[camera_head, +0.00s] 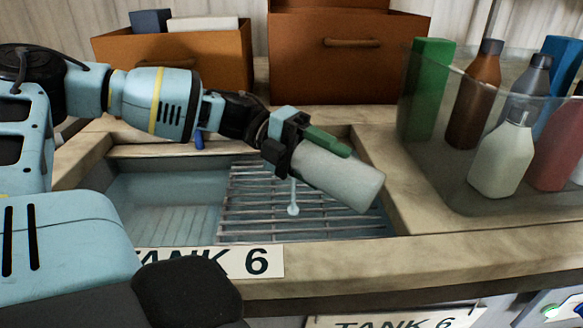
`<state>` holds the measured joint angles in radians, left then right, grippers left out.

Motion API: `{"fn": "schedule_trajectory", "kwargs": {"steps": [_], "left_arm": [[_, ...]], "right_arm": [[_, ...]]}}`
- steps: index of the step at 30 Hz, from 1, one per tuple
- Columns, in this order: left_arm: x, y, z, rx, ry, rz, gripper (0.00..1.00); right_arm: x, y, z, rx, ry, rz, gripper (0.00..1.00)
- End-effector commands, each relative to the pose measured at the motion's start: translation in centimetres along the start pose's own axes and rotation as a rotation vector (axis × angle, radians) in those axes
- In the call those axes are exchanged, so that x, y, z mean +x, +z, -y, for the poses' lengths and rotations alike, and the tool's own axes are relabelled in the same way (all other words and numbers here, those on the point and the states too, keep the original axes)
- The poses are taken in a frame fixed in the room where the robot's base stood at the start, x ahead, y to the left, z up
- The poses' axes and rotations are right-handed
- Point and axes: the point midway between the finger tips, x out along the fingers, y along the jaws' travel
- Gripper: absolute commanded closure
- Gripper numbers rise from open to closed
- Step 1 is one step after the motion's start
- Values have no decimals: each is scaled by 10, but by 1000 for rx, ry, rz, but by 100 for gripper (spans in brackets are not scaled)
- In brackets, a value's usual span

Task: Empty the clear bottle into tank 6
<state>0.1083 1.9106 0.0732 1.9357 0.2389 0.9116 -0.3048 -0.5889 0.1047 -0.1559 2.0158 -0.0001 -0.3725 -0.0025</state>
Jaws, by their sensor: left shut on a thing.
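My left gripper (302,143) is shut on a pale, whitish-grey cylindrical bottle (338,178). The bottle is held tilted above the right part of tank 6, with its broad end pointing down to the right. Its mouth cannot be made out near the gripper. Tank 6 (160,200) is a sunken basin with a metal rack (245,215) across its right half. A thin pale streak with a rounded lower end (293,208) shows below the gripper; I cannot tell whether it is liquid or a fixture. A "TANK 6" label (225,262) is on the front rim. My right gripper is not in view.
A clear bin (440,185) on the right holds several bottles and a green box (428,90). Two brown drawer boxes (345,60) (175,50) stand behind the tank.

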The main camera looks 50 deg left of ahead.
Motion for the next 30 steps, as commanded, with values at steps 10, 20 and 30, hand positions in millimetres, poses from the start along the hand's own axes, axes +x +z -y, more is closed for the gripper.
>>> {"fn": "schedule_trajectory", "kwargs": {"steps": [10, 20, 30], "left_arm": [[-3, 0, 1, -1, -51, -1, 77], [-4, 0, 3, -2, -95, -1, 77], [-6, 0, 6, 0, -140, -1, 77]], "right_arm": [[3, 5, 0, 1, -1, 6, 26], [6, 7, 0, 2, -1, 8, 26], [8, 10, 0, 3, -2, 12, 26]]}}
